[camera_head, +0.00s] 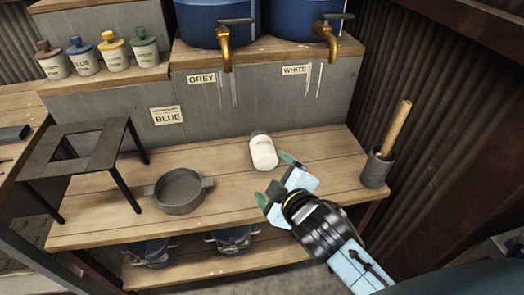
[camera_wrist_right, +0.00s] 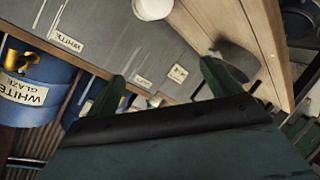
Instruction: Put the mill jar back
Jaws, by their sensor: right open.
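A white, rounded jar (camera_head: 263,152), which looks like the mill jar, sits on the wooden bench at the middle in the head view. It also shows as a white shape cut by the top edge in the right wrist view (camera_wrist_right: 152,9). My right gripper (camera_head: 274,180) is just in front of the jar, its green-tipped fingers spread and empty. The fingers also show in the right wrist view (camera_wrist_right: 162,74), apart, with the jar beyond them. I cannot tell whether a fingertip touches the jar. My left gripper is not in view.
A grey pan (camera_head: 180,191) and a black metal stand (camera_head: 108,146) are on the left of the bench (camera_head: 225,185). A grey mortar (camera_head: 376,170) with a wooden pestle stands at right. Several capped jars line a ledge behind. Blue barrels (camera_head: 293,18) with brass taps stand above.

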